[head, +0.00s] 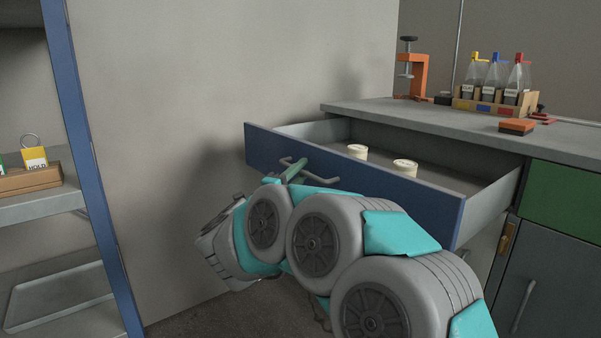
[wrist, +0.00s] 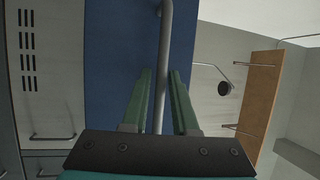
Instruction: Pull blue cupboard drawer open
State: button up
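The blue drawer (head: 350,175) is pulled well out from under the bench top, its inside showing. Its grey bar handle (head: 325,181) runs along the front, and in the wrist view the bar (wrist: 164,40) passes upright between my fingers. My gripper (head: 293,170) is at the left part of the handle. In the wrist view, the green fingers (wrist: 161,78) lie on either side of the bar, with visible gaps beside it. My arm hides part of the drawer front.
Two round pale containers (head: 357,151) (head: 405,167) stand in the drawer. On the bench top (head: 440,115) are an orange clamp (head: 411,75), a bottle rack (head: 490,103) and an orange block (head: 516,126). A blue-framed shelf (head: 85,160) stands at left. A green drawer (head: 563,195) is at right.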

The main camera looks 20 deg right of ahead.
jog(key=v, duration=0.7)
jog(key=shift+s+a+p, duration=0.25)
jog(key=shift+a+p, duration=0.05)
jog(key=shift+p, duration=0.05)
